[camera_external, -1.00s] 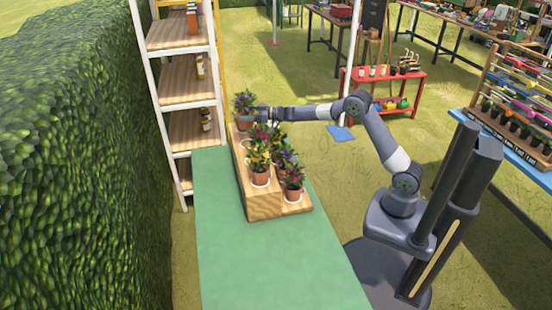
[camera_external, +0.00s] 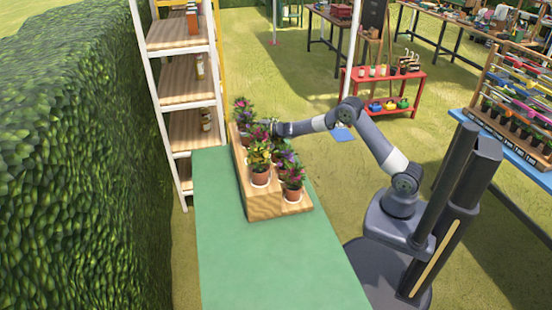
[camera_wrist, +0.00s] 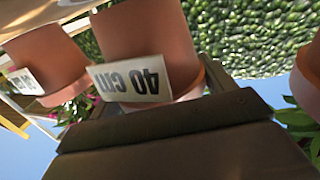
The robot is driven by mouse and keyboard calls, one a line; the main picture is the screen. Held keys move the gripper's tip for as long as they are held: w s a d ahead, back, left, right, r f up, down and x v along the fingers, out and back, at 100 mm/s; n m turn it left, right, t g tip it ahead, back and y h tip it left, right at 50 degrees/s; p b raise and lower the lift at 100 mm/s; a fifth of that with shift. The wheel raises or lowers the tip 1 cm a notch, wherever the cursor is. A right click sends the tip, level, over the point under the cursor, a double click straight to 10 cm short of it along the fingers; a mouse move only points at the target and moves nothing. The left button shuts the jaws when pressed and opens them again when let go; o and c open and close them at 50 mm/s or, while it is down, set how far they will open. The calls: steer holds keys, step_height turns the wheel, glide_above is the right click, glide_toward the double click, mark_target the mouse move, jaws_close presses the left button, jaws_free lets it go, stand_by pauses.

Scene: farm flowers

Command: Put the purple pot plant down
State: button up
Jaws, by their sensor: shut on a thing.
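My gripper (camera_external: 268,129) is at the back part of the stepped wooden stand, shut on a terracotta pot. In the wrist view, my gripper (camera_wrist: 165,118) fills the lower part, and a terracotta pot (camera_wrist: 135,35) with an upside-down "40 cm" label is right at its end. I take this as the pot of the purple pot plant (camera_external: 259,131), whose purple leaves show beside the gripper in the outside view. Its pot is hidden there by the gripper and neighbouring plants. I cannot tell whether its base touches the stand.
The wooden stand (camera_external: 263,206) holds several potted plants, one at its back end (camera_external: 243,106) and others in front (camera_external: 260,165). Neighbouring pots (camera_wrist: 45,60) are close on both sides in the wrist view. The green table (camera_external: 270,265) is clear in front. A shelf rack (camera_external: 188,90) stands behind left.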

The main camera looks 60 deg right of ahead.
steer(key=shift+f, duration=0.35)
steer(key=shift+f, duration=0.2)
steer(key=o, duration=1.3)
steer(key=shift+s, duration=0.1)
steer(key=b+v, duration=0.2)
steer(key=v, duration=0.8)
steer(key=shift+s+d+f, duration=0.2)
steer(key=shift+s+d, duration=0.05)
steer(key=shift+d, duration=0.1)
